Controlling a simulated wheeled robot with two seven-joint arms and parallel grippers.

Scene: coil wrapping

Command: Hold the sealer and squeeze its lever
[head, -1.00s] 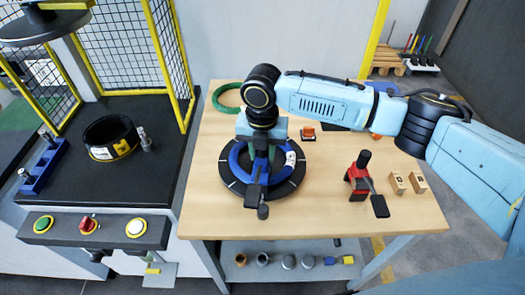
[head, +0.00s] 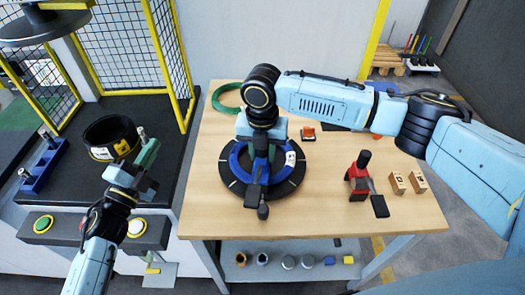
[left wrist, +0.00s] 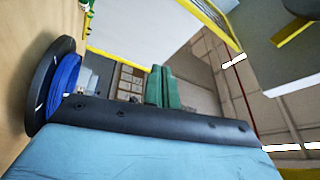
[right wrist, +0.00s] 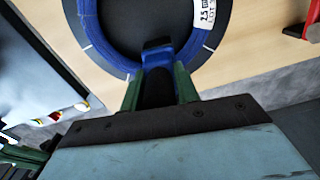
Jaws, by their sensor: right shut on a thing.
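A blue and black hand tool, which I take to be the sealer (head: 253,194), stands at the front of the blue coil (head: 236,172), its dark handles toward the table's front. My right gripper (head: 264,152) is over the coil, its green fingers shut on this tool; the right wrist view shows its blue body (right wrist: 157,55) and a black handle between the fingers (right wrist: 158,90). The gripper hides part of the tool. My left gripper (head: 147,155) is raised over the black machine bed, left of the table; its green fingers (left wrist: 163,87) are together and empty.
The coil lies on a black round base (head: 291,183) on the wooden table. A red tool with a black lever (head: 361,176) and two wooden blocks (head: 398,183) stand at the right. A green ring (head: 222,99) lies behind. A black ring (head: 104,137) is on the machine bed.

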